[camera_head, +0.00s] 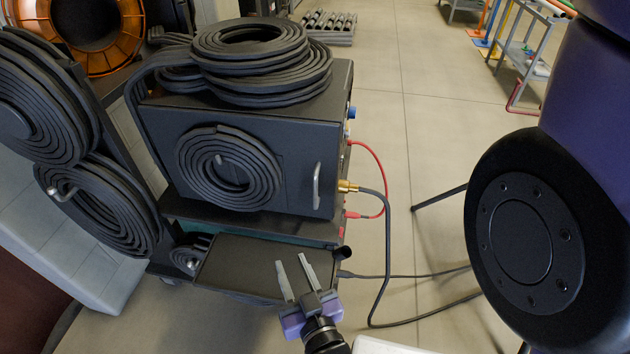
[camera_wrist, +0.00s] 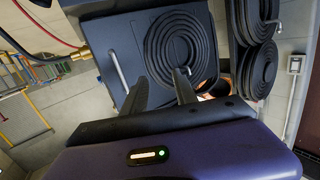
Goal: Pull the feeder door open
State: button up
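The feeder (camera_head: 262,119) is a dark box on a cart, with a coiled hose on top. Its door (camera_head: 293,173) faces me and looks closed, with a coiled hose hung on it. A pale upright bar handle (camera_head: 317,186) sits near the door's right edge. The handle also shows in the wrist view (camera_wrist: 119,72), left of my fingers. My gripper (camera_head: 293,272) is open and empty, in front of and below the handle and apart from it. In the wrist view, its two dark fingers (camera_wrist: 160,88) point toward the door and its coil.
A dark shelf (camera_head: 240,264) juts out below the feeder. Brass fitting (camera_head: 347,186) and red and black cables stand at the feeder's right side. Hose coils (camera_head: 97,205) hang on a rack at left. Open floor (camera_head: 430,130) lies to the right.

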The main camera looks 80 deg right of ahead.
aim_at(315, 190)
jog(key=d+m+g+h+p, duration=0.1)
jog(key=d, duration=0.6)
jog(key=d+r+m+g+h+p, duration=0.1)
jog(key=d+g, duration=0.1)
jog(key=d, duration=0.5)
jog(key=w+d+m+g+h+p, duration=0.1)
jog(key=d+g+h+p, duration=0.1)
jog(key=d, duration=0.5)
jog(key=shift+d+r+m, duration=0.3)
jog(key=shift+d+r, duration=0.1)
grip_shut()
